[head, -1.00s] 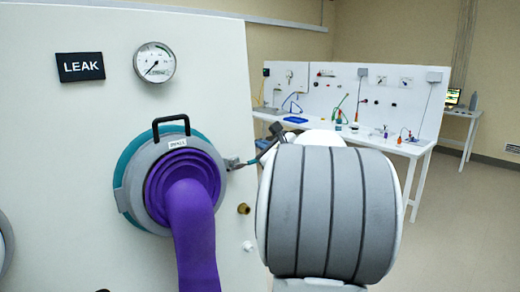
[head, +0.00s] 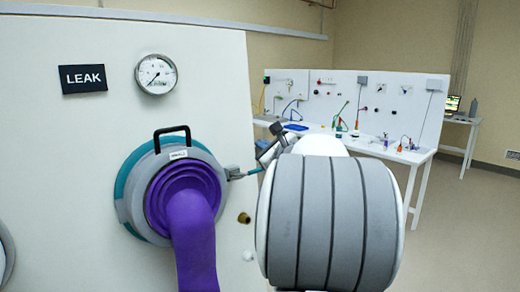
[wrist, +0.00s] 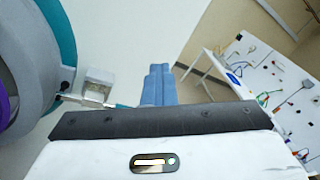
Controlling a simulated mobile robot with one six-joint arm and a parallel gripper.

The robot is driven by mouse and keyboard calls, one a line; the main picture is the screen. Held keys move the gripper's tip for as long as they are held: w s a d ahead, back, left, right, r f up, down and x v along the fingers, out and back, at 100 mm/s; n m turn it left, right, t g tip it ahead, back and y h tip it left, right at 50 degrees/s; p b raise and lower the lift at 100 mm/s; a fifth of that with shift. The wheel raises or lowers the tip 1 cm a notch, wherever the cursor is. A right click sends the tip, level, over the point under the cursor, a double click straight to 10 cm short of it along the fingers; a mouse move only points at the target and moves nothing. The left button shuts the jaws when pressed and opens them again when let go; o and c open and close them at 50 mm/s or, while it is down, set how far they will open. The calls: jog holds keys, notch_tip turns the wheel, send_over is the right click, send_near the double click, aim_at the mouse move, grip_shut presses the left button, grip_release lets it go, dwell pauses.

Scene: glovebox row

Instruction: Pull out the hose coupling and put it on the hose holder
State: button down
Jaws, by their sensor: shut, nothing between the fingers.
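In the head view a brass fitting (head: 243,218) sticks out of the white panel, right of the purple sleeve, with a small white fitting (head: 248,255) below it. I cannot tell for sure whether either is the hose coupling or the hose holder. My gripper (wrist: 158,70) shows in the wrist view with its blue fingers shut together and empty, pointing at the bare panel. A metal latch (wrist: 98,82) on the port ring is left of the fingers, apart from them. In the head view my arm hides the fingertips and part of the panel edge.
The purple sleeve (head: 195,240) hangs from the round glove port (head: 125,195), which has a black handle (head: 171,136). A gauge (head: 156,74) and LEAK sign (head: 84,78) are above. A lab bench (head: 400,154) stands behind at right. The floor at right is clear.

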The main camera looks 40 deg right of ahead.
notch_tip(320, 180, up, 24)
jog(key=w+t+h+p, duration=0.1)
jog(key=w+t+p, duration=0.1)
jog(key=p, duration=0.6)
jog(key=shift+w+d+f, duration=0.2)
jog(key=shift+w+d, duration=0.2)
jog(key=shift+w, duration=0.05)
dwell(5.7)
